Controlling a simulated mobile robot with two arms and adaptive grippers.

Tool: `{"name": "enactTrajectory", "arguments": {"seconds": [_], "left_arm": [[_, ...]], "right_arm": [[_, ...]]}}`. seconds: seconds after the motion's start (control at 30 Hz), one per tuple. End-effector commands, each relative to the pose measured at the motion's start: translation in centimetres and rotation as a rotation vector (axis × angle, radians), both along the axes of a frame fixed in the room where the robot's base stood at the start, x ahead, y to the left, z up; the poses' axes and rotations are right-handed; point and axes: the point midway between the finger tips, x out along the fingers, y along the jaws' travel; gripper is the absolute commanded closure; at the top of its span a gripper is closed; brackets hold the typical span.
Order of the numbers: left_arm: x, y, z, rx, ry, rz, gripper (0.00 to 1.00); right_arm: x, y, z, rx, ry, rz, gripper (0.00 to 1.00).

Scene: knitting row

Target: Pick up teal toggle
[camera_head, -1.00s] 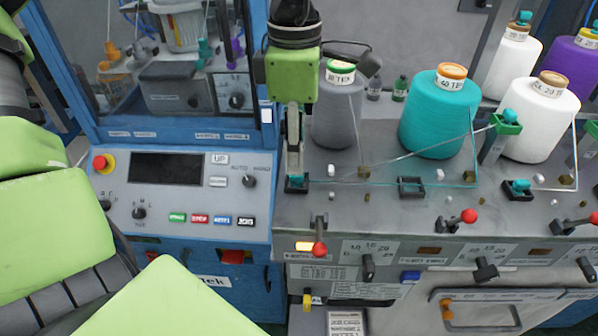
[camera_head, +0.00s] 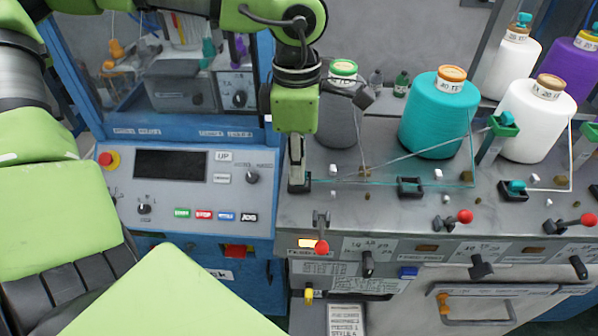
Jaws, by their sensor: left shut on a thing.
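My left gripper (camera_head: 298,182) points straight down at the left end of the grey machine top. It is shut, with its tips at the dark bracket there. The teal toggle of that bracket is hidden by the fingers; a thin teal thread runs right from this spot. Another teal toggle (camera_head: 516,186) sits in a black bracket at the right. My right gripper is not in view.
A grey yarn cone (camera_head: 340,125) stands just right behind the gripper. A teal cone (camera_head: 438,118) and a white cone (camera_head: 537,125) stand farther right. A red-knobbed lever (camera_head: 321,246) is in front. A blue-framed control panel (camera_head: 130,195) lies left.

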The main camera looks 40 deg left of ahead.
Motion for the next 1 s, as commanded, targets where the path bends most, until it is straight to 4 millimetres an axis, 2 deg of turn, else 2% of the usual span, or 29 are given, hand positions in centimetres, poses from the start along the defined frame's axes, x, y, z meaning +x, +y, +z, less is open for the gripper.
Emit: {"name": "enactTrajectory", "arguments": {"seconds": [0.17, 0.37, 0.8, 1.0], "left_arm": [[0.1, 0.0, 0.4, 0.000, -0.002, 0.000, 0.96], [0.2, 0.0, 2.7, 0.002, -0.007, 0.001, 0.96], [0.1, -0.1, 14.1, 0.002, -0.005, 0.001, 0.96], [0.0, -0.1, 17.1, 0.001, -0.001, -0.001, 0.96]], "right_arm": [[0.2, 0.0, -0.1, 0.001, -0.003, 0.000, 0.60], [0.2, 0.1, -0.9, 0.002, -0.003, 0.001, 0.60], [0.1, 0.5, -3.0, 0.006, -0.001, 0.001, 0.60], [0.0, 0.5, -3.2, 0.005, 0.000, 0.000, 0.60]]}}
